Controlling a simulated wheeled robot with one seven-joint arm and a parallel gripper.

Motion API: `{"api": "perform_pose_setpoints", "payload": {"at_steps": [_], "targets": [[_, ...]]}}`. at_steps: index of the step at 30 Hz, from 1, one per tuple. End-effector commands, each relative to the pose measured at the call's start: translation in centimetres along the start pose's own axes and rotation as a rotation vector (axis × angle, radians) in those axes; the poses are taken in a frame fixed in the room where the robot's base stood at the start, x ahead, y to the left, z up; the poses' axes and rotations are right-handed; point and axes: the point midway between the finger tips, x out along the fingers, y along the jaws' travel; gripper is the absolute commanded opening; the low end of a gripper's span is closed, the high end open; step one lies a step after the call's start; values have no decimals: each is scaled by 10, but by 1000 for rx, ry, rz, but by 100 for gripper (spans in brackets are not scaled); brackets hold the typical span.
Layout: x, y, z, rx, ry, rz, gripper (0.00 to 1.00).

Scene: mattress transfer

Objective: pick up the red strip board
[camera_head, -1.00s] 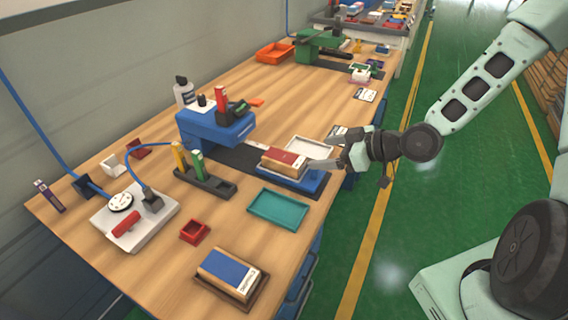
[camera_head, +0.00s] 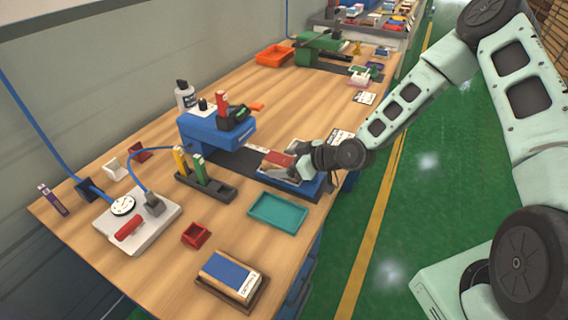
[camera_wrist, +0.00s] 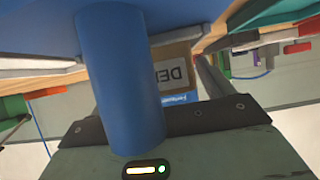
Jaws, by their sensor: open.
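The red strip board (camera_head: 278,160), a brown block with a red strip on top, lies on the blue-based station at the right edge of the workbench. My gripper (camera_head: 296,168) is at the right end of this board, and its dark body hides that end. The jaws are open; whether the fingers touch the board or straddle it cannot be told. In the wrist view a brown lettered block face (camera_wrist: 176,68) shows partly behind a large blue cylinder (camera_wrist: 118,80), which covers much of the view.
A blue machine (camera_head: 215,130) stands left of the board. A teal tray (camera_head: 278,213) and a blue-strip block (camera_head: 230,272) in a dark tray lie nearer. A black holder (camera_head: 205,187) with upright sticks stands to the left.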

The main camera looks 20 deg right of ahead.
Motion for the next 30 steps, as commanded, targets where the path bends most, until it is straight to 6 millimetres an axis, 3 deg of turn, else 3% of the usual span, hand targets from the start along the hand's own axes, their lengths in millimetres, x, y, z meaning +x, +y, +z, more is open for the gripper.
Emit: {"api": "perform_pose_setpoints", "payload": {"at_steps": [8,14,24,30], "targets": [[4,0,0,0,0,0,80],[4,0,0,0,0,0,29],[3,0,-2,-1,1,0,29],[-4,1,-16,-3,1,1,29]]}}
